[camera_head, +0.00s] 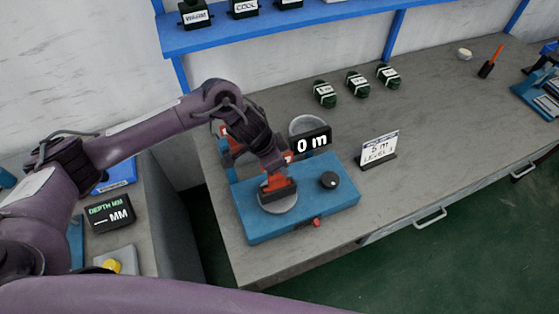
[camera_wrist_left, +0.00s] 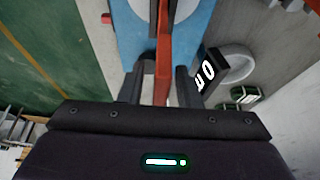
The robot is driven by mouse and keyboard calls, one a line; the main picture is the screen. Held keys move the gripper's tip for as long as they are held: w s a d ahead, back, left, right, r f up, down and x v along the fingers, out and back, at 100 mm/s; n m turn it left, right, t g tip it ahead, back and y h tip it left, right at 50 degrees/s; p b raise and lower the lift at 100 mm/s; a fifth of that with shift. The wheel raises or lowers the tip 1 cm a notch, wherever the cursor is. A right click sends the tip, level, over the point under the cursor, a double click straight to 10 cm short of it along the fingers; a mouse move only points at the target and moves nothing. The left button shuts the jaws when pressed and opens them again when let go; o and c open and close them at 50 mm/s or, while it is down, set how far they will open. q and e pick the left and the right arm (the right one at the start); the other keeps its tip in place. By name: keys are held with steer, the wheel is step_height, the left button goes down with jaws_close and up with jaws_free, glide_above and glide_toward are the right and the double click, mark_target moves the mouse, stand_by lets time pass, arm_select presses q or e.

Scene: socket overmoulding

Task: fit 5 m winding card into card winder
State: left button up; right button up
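The blue card winder (camera_head: 245,222) stands near the left end of the long bench, with a grey disc (camera_head: 284,206), a black knob and a 0 m display (camera_head: 313,141). A thin orange-red piece (camera_head: 275,182), which looks like the winding card, stands upright over the disc at a dark block. It shows edge-on in the left wrist view (camera_wrist_left: 164,50). My left gripper (camera_head: 272,168) is above the disc. Its dark fingers (camera_wrist_left: 161,88) stand either side of the card, with narrow pale gaps between. The card's lower end is partly hidden. My right gripper is out of view.
A sign (camera_head: 380,147) reading 5 m stands right of the winder, and a round grey dish (camera_head: 308,123) behind it. Several dark green wound bundles (camera_head: 357,84) lie farther back. A depth display (camera_head: 108,212) is on the left bench. The bench's right middle is clear.

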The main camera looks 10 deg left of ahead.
arm_select(q)
steer(key=b+v, duration=0.1)
steer(key=v, duration=1)
steer(key=shift+s+a+r, duration=0.15)
steer(key=shift+a+r, duration=0.05)
steer(key=shift+r, duration=0.45)
steer(key=shift+s+f, duration=0.1)
